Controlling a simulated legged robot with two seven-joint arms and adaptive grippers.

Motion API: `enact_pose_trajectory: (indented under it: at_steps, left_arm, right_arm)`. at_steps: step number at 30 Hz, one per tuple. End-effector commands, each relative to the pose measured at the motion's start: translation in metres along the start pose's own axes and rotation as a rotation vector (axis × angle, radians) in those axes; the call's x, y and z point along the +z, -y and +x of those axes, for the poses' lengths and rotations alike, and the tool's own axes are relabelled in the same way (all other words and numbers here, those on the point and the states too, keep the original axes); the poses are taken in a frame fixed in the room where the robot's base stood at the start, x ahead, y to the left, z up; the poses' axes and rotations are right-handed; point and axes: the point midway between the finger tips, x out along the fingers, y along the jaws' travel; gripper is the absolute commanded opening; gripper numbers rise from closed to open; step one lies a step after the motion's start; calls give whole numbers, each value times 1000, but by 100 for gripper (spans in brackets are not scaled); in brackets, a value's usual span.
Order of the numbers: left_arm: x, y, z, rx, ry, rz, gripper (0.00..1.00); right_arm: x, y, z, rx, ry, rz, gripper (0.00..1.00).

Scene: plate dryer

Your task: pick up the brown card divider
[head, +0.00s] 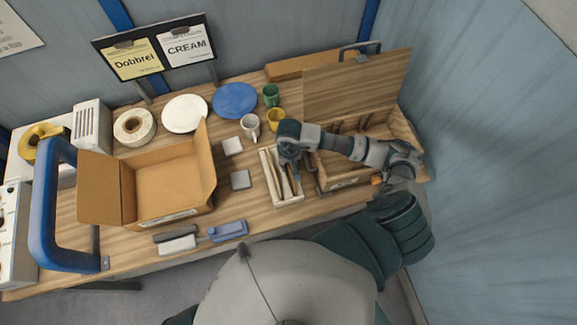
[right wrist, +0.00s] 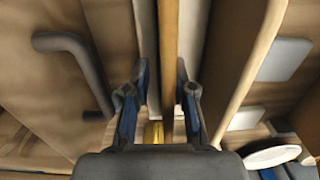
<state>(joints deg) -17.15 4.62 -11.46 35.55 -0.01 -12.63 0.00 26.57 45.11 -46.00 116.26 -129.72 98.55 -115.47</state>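The narrow pale tray (head: 267,178) stands right of the table's middle, with thin upright dividers inside. In the right wrist view the brown card divider (right wrist: 168,60) stands on edge between pale dividers. My right gripper (right wrist: 158,100) is over the tray, its two fingers spread on either side of the brown card divider, with a gap visible on each side. In the head view my right gripper (head: 288,164) hides the back part of the tray. My left gripper is not in view.
A wooden box with its lid (head: 355,88) raised stands close right of the tray. Left are grey square pads (head: 241,180) and an open cardboard box (head: 165,185). Cups, including a white mug (head: 250,123), and plates (head: 235,100) stand behind. A blue-handled tool (head: 228,231) lies at the front edge.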

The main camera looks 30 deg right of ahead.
Motion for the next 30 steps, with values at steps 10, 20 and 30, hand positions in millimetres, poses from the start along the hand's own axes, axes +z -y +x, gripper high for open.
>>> enact_pose_trajectory:
  at_steps: [10,20,30]
  left_arm:
    - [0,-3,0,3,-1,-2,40]
    - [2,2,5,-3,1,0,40]
    - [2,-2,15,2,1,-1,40]
  right_arm:
    - [1,2,-1,3,-1,0,0]
    - [-2,1,-21,-3,-5,-3,0]
    - [-1,2,-89,-2,-5,0,0]
